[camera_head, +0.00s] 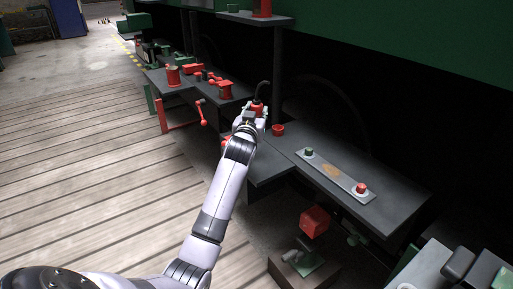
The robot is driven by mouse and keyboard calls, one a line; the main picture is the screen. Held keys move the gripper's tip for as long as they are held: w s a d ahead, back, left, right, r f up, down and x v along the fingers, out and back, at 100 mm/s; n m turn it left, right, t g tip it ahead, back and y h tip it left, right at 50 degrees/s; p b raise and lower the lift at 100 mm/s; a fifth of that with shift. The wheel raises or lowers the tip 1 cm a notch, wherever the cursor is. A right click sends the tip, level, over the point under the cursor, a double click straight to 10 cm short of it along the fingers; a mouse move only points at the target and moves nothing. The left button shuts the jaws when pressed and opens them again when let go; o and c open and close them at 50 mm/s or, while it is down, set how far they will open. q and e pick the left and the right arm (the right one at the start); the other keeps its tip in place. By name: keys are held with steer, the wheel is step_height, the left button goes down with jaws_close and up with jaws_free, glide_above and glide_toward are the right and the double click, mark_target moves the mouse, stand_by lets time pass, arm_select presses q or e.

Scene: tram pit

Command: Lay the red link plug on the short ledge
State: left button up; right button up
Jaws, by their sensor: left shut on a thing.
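My left gripper (251,118) is at the end of my arm, over the left part of the dark bench. It is shut on a red piece with a dark curved cable or loop on top, which looks like the red link plug (257,108). The fingers hide part of it, and I cannot tell whether it touches the surface beneath. A short dark ledge (268,168) juts from the bench front, just right of my forearm; I cannot tell for sure that it is the ledge named. My right gripper is not in view.
A red round piece (278,130) stands right of my gripper. A grey plate (333,175) with a green and a red knob lies on the bench. A red cube (314,221) is below the bench edge. A small upper shelf (240,17) and a further bench (185,83) hold more parts.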

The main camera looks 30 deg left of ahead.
arm_select(q)
step_height(320, 180, down, 7)
steer(key=shift+f+b, duration=0.1)
steer(key=shift+b, duration=0.55)
step_height(320, 180, down, 4)
steer(key=shift+r+b, duration=0.15)
steer(key=shift+b, duration=0.35)
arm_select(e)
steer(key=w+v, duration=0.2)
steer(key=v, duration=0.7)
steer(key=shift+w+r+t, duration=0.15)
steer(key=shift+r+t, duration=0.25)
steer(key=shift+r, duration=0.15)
arm_select(q)
steer(key=shift+f, duration=0.25)
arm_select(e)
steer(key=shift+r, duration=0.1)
arm_select(q)
steer(key=o, duration=1.2)
steer(key=shift+s+r, duration=0.1)
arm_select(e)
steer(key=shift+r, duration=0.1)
